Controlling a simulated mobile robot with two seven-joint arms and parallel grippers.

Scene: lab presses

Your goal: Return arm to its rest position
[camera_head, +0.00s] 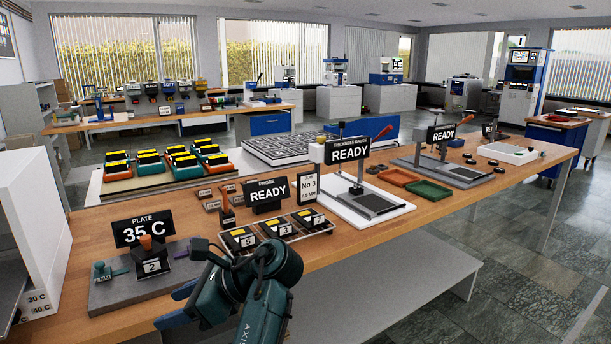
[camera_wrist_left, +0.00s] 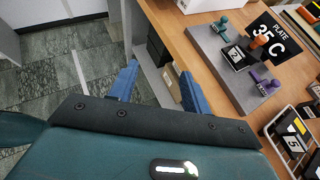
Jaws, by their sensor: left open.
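My left arm comes in at the bottom of the head view. Its gripper (camera_head: 181,305) hangs in front of the bench's front edge, with blue fingers pointing left. In the left wrist view the two blue fingers of this gripper (camera_wrist_left: 158,88) stand wide apart with nothing between them. The floor and the bench edge lie beyond them. The plate press (camera_head: 130,285) stands on the bench just past the gripper, with a block marked 2 on it and a "35 C" sign (camera_head: 143,231); it also shows in the left wrist view (camera_wrist_left: 224,62). My right gripper is not in view.
The wooden bench (camera_head: 300,262) runs to the right. A rack (camera_head: 305,235) of numbered blocks, a thickness gauge (camera_head: 358,200) and red and green trays (camera_head: 430,190) stand on it. A white cabinet (camera_head: 30,225) is at the left. Floor (camera_head: 440,310) is free in front at right.

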